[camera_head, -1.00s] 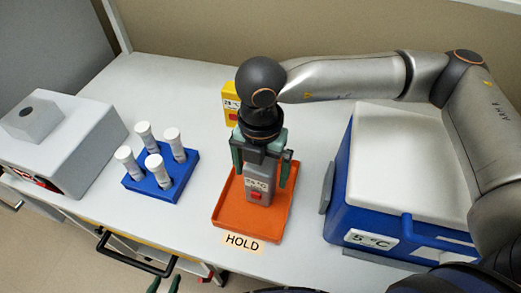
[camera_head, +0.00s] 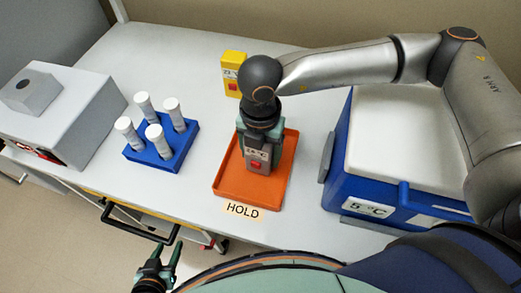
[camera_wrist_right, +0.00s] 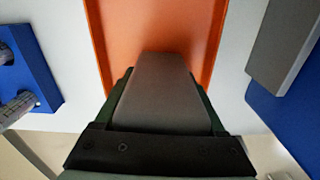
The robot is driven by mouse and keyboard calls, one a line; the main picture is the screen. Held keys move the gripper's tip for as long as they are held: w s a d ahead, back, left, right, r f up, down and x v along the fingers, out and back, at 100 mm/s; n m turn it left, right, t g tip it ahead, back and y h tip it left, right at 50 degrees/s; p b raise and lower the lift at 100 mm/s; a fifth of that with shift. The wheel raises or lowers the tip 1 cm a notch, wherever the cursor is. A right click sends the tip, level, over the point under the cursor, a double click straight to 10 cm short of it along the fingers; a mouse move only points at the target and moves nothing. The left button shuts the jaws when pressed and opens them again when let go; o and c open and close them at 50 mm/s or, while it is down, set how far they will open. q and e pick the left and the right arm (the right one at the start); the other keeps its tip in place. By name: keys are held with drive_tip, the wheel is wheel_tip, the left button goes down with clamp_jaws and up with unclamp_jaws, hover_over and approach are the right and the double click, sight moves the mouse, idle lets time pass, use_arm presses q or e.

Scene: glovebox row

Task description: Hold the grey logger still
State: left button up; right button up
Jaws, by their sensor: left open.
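The grey logger (camera_head: 258,153), with a small display and a red button, stands in the orange tray (camera_head: 227,188) behind the HOLD label (camera_head: 242,210). My right gripper (camera_head: 259,149) reaches down over it from above. In the right wrist view, the grey logger (camera_wrist_right: 163,90) fills the space between the green fingers of my right gripper (camera_wrist_right: 165,105), which lie against both its sides. The logger's underside is hidden. My left gripper (camera_head: 165,262) is open and empty, low in the head view, in front of the bench.
A yellow logger (camera_head: 233,72) stands behind the tray. A blue rack (camera_head: 150,157) with several white-capped tubes and a grey box machine (camera_head: 65,110) are to the left. A blue cooler with a white lid (camera_head: 400,135) stands close on the right.

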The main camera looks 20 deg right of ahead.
drive_tip(key=c, duration=0.9)
drive_tip(key=shift+c, duration=0.2)
idle(0.3)
use_arm(q)
clamp_jaws()
idle(1.5)
